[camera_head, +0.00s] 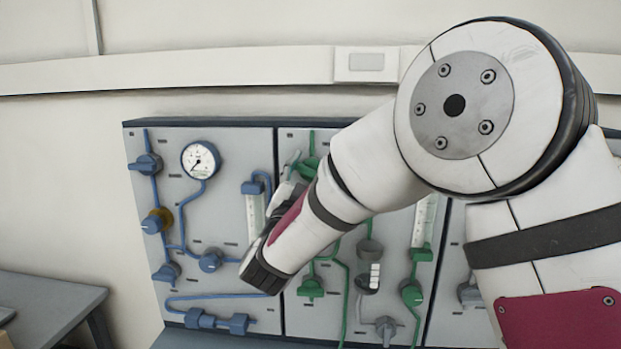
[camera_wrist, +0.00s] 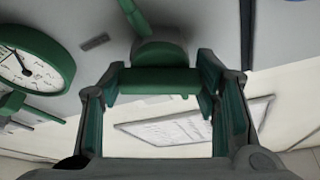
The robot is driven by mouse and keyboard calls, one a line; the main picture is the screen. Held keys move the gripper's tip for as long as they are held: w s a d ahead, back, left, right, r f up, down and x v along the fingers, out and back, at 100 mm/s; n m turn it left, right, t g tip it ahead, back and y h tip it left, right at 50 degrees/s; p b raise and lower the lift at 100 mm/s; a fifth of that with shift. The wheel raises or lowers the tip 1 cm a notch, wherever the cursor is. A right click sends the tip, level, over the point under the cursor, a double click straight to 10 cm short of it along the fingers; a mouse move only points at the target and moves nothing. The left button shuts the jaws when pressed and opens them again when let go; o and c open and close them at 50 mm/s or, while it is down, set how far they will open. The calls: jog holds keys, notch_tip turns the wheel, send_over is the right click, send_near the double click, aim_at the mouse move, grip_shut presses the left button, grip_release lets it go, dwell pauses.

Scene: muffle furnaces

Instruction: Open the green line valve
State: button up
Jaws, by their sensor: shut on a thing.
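The green line valve (camera_wrist: 158,52) is at the top middle of the wrist view, a round knob with a bar handle and a green pipe running up from it. My gripper (camera_wrist: 158,82) has one finger on each side of the bar handle and is shut on it. In the head view the green valve (camera_head: 308,166) shows partly at the top of the panel's middle section, just beyond my gripper (camera_head: 292,180). My arm hides part of the contact there.
A blue line with a gauge (camera_head: 200,160) and several blue valves fills the left panel. More green valves (camera_head: 311,288) (camera_head: 411,292) sit lower. A green-rimmed gauge (camera_wrist: 32,58) is close beside my gripper in the wrist view. A grey table (camera_head: 45,300) stands at lower left.

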jog(key=m+g+h, duration=0.1)
jog(key=m, duration=0.1)
jog(key=m+h+b, duration=0.1)
jog(key=m, duration=0.2)
jog(key=m+g+b, duration=0.1)
jog(key=m, duration=0.2)
jog(key=shift+g+h, duration=0.3)
jog(key=shift+h, duration=0.1)
jog(key=m+g, duration=0.1)
jog(key=m, duration=0.2)
jog(key=m+g+b, duration=0.1)
jog(key=m, duration=0.3)
jog(key=shift+g, duration=0.3)
jog(key=o, duration=1.1)
jog(key=shift+o, duration=0.3)
jog(key=v, duration=1.2)
